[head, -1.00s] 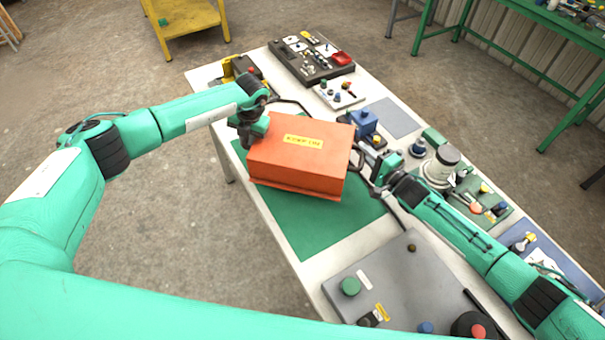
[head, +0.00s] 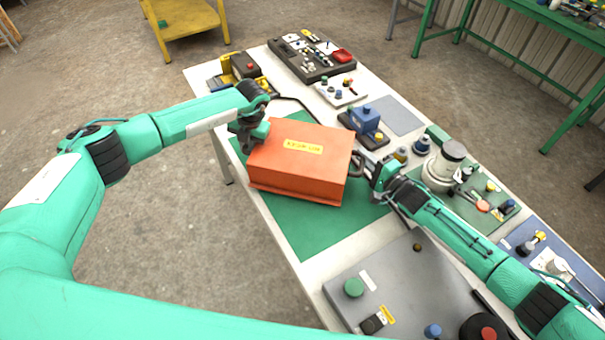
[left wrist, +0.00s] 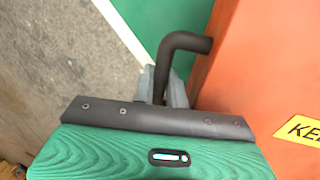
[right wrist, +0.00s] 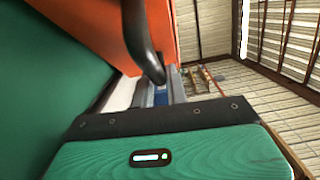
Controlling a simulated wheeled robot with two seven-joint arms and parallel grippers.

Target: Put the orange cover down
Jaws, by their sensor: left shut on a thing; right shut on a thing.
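The orange cover (head: 298,165) is a box with a yellow label, over the green mat (head: 305,232) on the table. I cannot tell whether its lower edge touches the mat. My left gripper (head: 254,138) is shut on the dark handle at the cover's left side; the bent handle (left wrist: 180,45) shows between the fingers in the left wrist view. My right gripper (head: 368,173) is shut on the handle at the cover's right side; that handle (right wrist: 143,45) shows in the right wrist view. What lies beneath the cover is hidden.
A blue device (head: 364,122) on a dark base stands close behind the cover's right side. A grey panel (head: 400,285) with knobs lies in front. A white-grey cylinder device (head: 445,165) stands near my right arm. The mat's front part is bare.

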